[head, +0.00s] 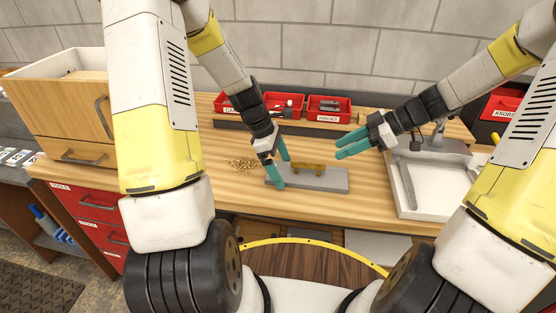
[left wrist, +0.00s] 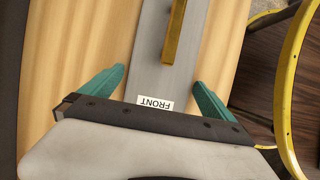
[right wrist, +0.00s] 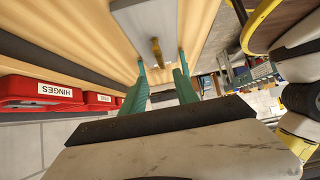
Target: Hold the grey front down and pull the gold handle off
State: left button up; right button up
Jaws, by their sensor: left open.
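The grey front (head: 325,181) lies flat on the wooden bench. The gold handle (head: 308,168) sits on top of it, near its middle. In the left wrist view the grey front (left wrist: 157,70) carries a FRONT label (left wrist: 153,104), with the gold handle (left wrist: 174,30) beyond. My left gripper (head: 281,167) is open, with its fingers on either side of the front's left end; contact cannot be told. My right gripper (head: 343,146) is above and to the right of the handle, its teal fingers apart and empty. In the right wrist view the handle (right wrist: 156,52) shows beyond those fingers.
Red bins (head: 328,109) stand along the back of the bench. A pile of small brass-coloured pieces (head: 243,164) lies left of the front. A white tray (head: 445,205) stands at the right. A wooden drawer cabinet (head: 70,110) stands at the left. The bench before the front is clear.

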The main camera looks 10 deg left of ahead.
pick_arm(q)
jog(key=c, duration=1.4)
jog(key=shift+c, duration=0.6)
pick_arm(e)
jog(key=shift+c, duration=0.6)
notch_tip(320, 180, up, 2)
jog(key=h, duration=1)
send_over(309, 164)
jog(key=shift+s+d+r+g, duration=0.15)
jog(key=shift+s+d+g, duration=0.15)
jog(key=shift+g, duration=0.1)
jog(key=shift+w+a+t, duration=0.35)
jog(key=shift+a+t, duration=0.05)
notch_tip(309, 164, down, 8)
jog(key=shift+f, duration=0.1)
